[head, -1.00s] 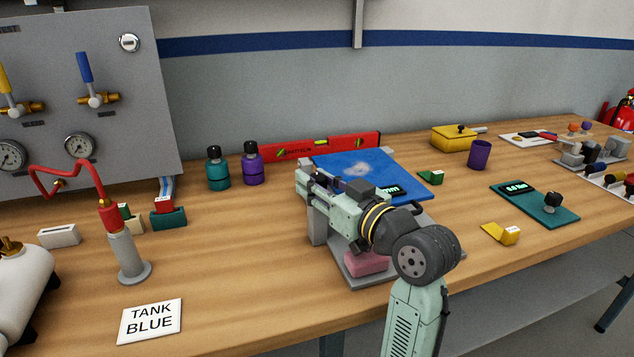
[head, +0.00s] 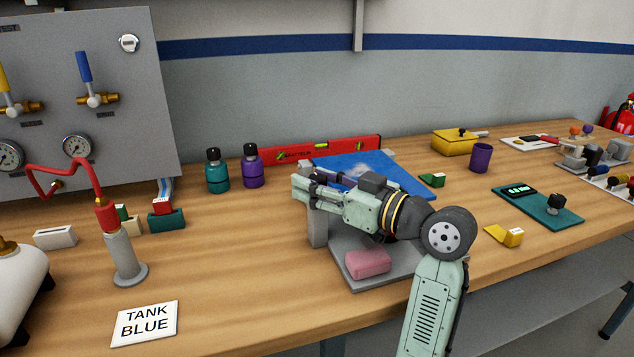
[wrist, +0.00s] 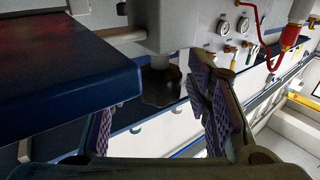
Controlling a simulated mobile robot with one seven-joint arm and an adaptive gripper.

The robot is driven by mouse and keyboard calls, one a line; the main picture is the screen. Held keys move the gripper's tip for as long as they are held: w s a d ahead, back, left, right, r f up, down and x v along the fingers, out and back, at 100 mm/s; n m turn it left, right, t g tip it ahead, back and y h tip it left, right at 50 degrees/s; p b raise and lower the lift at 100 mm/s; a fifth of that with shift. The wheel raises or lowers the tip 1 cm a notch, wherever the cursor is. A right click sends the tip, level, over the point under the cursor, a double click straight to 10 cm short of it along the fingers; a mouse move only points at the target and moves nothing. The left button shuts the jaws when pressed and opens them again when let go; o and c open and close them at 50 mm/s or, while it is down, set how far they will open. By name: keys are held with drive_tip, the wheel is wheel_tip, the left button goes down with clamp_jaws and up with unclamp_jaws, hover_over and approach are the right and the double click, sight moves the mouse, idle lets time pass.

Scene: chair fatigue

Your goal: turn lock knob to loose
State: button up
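The test rig shows in the head view as a grey stand with a blue top panel (head: 400,172) and a grey base plate (head: 345,262). My gripper (head: 302,187) is at the left side of this rig, by its upright. In the wrist view, my gripper's two purple-padded fingers (wrist: 158,118) are spread apart. A dark knob-like part (wrist: 162,87) on a grey stem shows beyond and between them, apparently the lock knob. It looks untouched, but contact is hard to judge in the dim view. The head view hides the knob behind my gripper.
A pink block (head: 367,262) lies on the rig's base plate. A red level (head: 320,149) and two bottles (head: 217,171) stand behind. A red-and-grey cylinder (head: 122,255) and a TANK BLUE card (head: 145,323) are at left. The wood between card and rig is clear.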

drive_tip(key=shift+d, duration=0.1)
drive_tip(key=v, duration=1.2)
drive_tip(key=shift+s, duration=0.1)
